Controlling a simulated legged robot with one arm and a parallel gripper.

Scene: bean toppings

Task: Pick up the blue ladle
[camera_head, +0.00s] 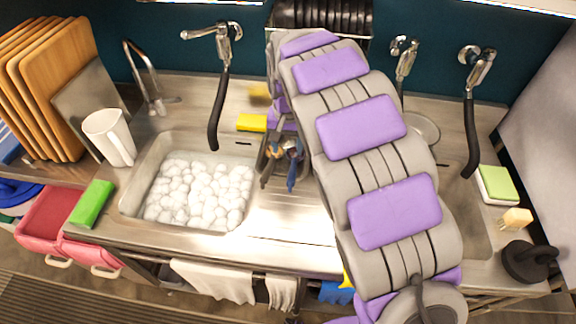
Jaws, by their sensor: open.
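A narrow blue piece (292,177), which looks like part of the blue ladle, shows on the counter area to the right of the foam-filled sink. The rest of it is hidden among other small utensils and my gripper. My gripper (283,174) is open, pointing down over these utensils, with its dark fingers close around or beside the blue piece. I cannot tell whether they touch it. My grey and purple arm covers much of the counter to the right.
A sink basin (130,203) full of white foam balls lies left of my gripper. A yellow sponge (252,122) lies behind it. Black-hosed taps (219,110) hang from the back wall. A white pitcher (108,137) and green sponge (92,203) stand left. The drainboard in front (290,222) is clear.

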